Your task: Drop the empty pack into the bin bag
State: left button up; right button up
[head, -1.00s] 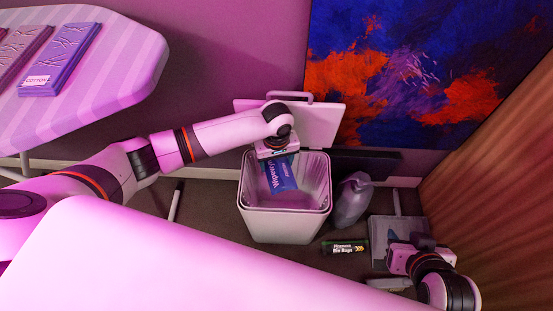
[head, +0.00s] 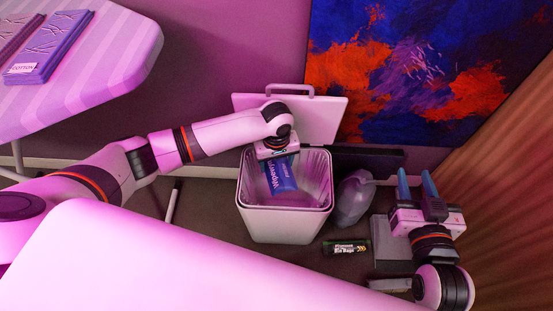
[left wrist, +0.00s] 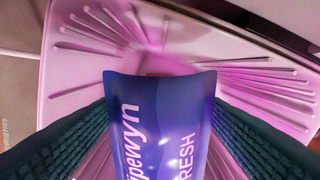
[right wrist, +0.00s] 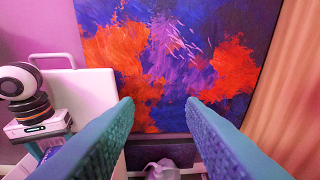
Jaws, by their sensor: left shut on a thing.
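The empty pack (head: 280,176) is blue with white lettering and hangs inside the mouth of the lined bin. My left gripper (head: 275,156) is above the bin and shut on the pack's upper end. In the left wrist view the pack (left wrist: 160,130) sits between the two fingers, with the pleated liner around it. The bin bag (head: 315,172) lines the white bin (head: 287,224), whose lid stands open behind. My right gripper (head: 420,186) is open and empty at the right, fingers pointing toward the wall. In the right wrist view its fingers (right wrist: 160,125) are wide apart.
A grey tied bag (head: 353,198) stands right of the bin. A dark roll of bin bags (head: 345,247) lies on the floor before it. A grey scale-like box (head: 390,240) is near my right arm. An ironing board (head: 90,75) is at upper left; a painting (head: 420,70) hangs behind.

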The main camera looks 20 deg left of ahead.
aim_at(276, 162)
pick_arm(q)
jog(key=o, duration=1)
notch_tip(276, 162, up, 3)
jog(key=shift+f+p, duration=0.15)
jog(key=shift+p, duration=0.55)
notch_tip(276, 162, up, 3)
jog(key=shift+r+p, duration=0.15)
jog(key=shift+p, duration=0.6)
notch_tip(276, 162, up, 4)
jog(key=shift+f+p, duration=0.1)
jog(key=shift+p, duration=0.65)
notch_tip(276, 162, up, 2)
jog(key=shift+r+p, duration=0.2)
jog(key=shift+p, duration=0.2)
pick_arm(e)
jog(key=s+d+f+g+h, duration=0.1)
jog(key=s+d+f+g, duration=0.1)
jog(key=s+f+g, duration=0.3)
jog(key=s+d+f+g+h, duration=0.2)
jog(key=s+g, duration=0.4)
jog(key=s, duration=0.3)
notch_tip(276, 162, down, 3)
jog(key=shift+s+d+r+m+g, duration=0.15)
jog(key=shift+d+m+g, duration=0.2)
jog(key=shift+d, duration=0.4)
jog(key=shift+r, duration=0.35)
